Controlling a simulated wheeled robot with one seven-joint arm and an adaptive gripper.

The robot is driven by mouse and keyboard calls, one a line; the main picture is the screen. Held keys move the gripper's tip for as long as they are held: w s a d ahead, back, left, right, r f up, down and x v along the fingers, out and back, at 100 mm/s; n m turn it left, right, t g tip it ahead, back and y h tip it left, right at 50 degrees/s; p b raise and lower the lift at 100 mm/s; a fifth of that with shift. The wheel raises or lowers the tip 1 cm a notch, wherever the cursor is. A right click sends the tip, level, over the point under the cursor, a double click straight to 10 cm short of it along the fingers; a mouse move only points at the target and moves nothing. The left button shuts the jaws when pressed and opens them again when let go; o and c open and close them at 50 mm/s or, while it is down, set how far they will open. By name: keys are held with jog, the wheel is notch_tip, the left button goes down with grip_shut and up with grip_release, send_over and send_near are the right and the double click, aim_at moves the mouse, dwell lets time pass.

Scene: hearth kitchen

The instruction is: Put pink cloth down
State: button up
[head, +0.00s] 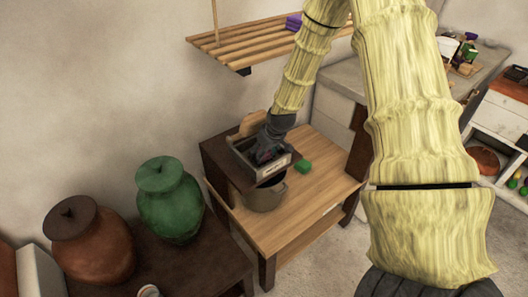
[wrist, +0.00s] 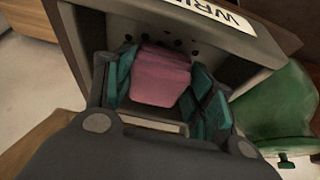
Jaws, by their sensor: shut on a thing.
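The pink cloth (wrist: 160,77) is a folded pink block in the wrist view. My gripper (wrist: 162,85) is shut on it, with a teal-padded finger on each side. The cloth and fingers are inside or at the mouth of a dark grey box (wrist: 268,47) with a white label. In the head view my gripper (head: 268,150) reaches down into this labelled box (head: 272,167). The cloth is mostly hidden there by the gripper. I cannot tell whether the cloth touches the bottom of the box.
A green jar (head: 170,205) and a brown jar (head: 88,245) stand left. A slatted shelf (head: 255,50) with purple cloth hangs above.

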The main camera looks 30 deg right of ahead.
jog(key=shift+f, duration=0.15)
jog(key=o, duration=1.3)
jog(key=shift+c, duration=0.2)
jog(key=v, duration=1.2)
jog(key=shift+b, duration=0.45)
jog(key=shift+s, duration=0.1)
